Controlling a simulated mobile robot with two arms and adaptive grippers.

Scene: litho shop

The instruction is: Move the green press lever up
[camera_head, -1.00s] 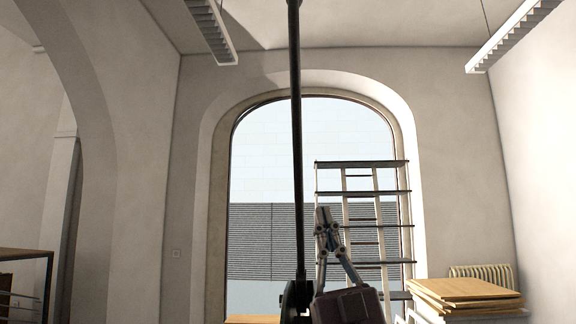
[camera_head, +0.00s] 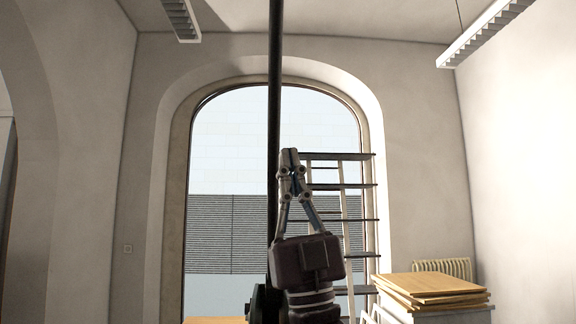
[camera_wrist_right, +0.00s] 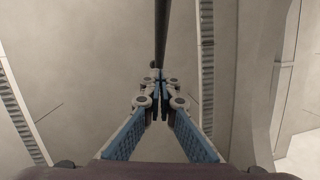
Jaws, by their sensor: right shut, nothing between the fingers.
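The press lever is a long dark pole (camera_head: 275,100) that stands almost upright in the head view. Its top runs out of the picture, and its foot meets a dark green part (camera_head: 262,300) at the bottom. My right gripper (camera_head: 289,157) points up just right of the pole, shut and empty. In the right wrist view the pole (camera_wrist_right: 161,35) rises beyond the shut fingertips (camera_wrist_right: 156,78). I cannot tell whether the fingers touch it. My left gripper is not in view.
A tall shelf rack (camera_head: 345,185) stands behind, in front of an arched window (camera_head: 225,150). A stack of boards (camera_head: 430,286) lies at the lower right. Ceiling lamps (camera_head: 485,35) hang above. The air around the pole looks free.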

